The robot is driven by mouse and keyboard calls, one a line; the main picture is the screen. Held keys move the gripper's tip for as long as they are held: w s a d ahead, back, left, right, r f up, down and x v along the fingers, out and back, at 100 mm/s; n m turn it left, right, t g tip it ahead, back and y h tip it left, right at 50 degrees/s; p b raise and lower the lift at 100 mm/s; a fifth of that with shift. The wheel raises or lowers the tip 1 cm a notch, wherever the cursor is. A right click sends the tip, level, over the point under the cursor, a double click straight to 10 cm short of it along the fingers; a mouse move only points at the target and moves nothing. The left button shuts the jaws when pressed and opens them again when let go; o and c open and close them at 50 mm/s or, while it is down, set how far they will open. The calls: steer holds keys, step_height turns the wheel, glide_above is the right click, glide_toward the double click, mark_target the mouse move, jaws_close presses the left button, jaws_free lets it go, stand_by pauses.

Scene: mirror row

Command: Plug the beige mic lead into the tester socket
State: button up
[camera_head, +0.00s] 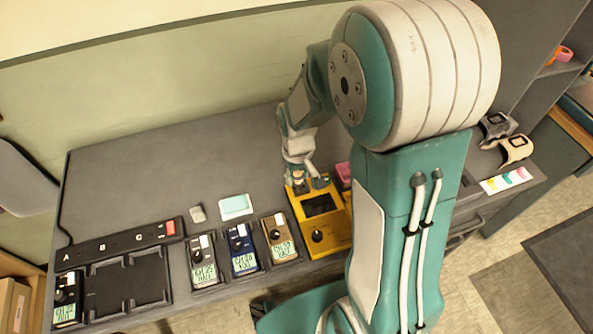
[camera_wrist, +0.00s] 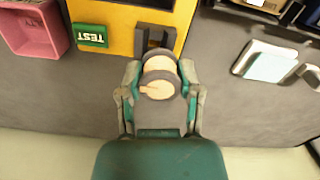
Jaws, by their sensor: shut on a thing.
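The yellow tester (camera_head: 336,236) lies on the grey bench below my gripper (camera_head: 298,176). It fills the top of the wrist view (camera_wrist: 112,22), with a green TEST button (camera_wrist: 92,37) and a dark socket block (camera_wrist: 153,37) at its edge. My gripper (camera_wrist: 160,82) is shut on the beige mic lead's plug (camera_wrist: 158,71), a beige round body with grey bands. The plug's far end lines up with the socket block and overlaps it in the wrist view. I cannot tell whether it is inside the socket; the plug's tip is hidden.
Three handheld units (camera_head: 203,262), (camera_head: 242,249), (camera_head: 280,240) stand left of the tester. A black dock (camera_head: 128,286) marked A, B, C is farther left. A pink bin (camera_wrist: 35,28) is beside the tester.

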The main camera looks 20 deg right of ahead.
steer(key=shift+d, duration=0.55)
steer(key=shift+a, duration=0.1)
steer(key=shift+a, duration=0.5)
steer(key=shift+d, duration=0.15)
steer(key=shift+d, duration=0.15)
steer(key=shift+f, duration=1)
stand_by(0.6)
steer(key=o, duration=1.2)
steer(key=shift+c, duration=0.2)
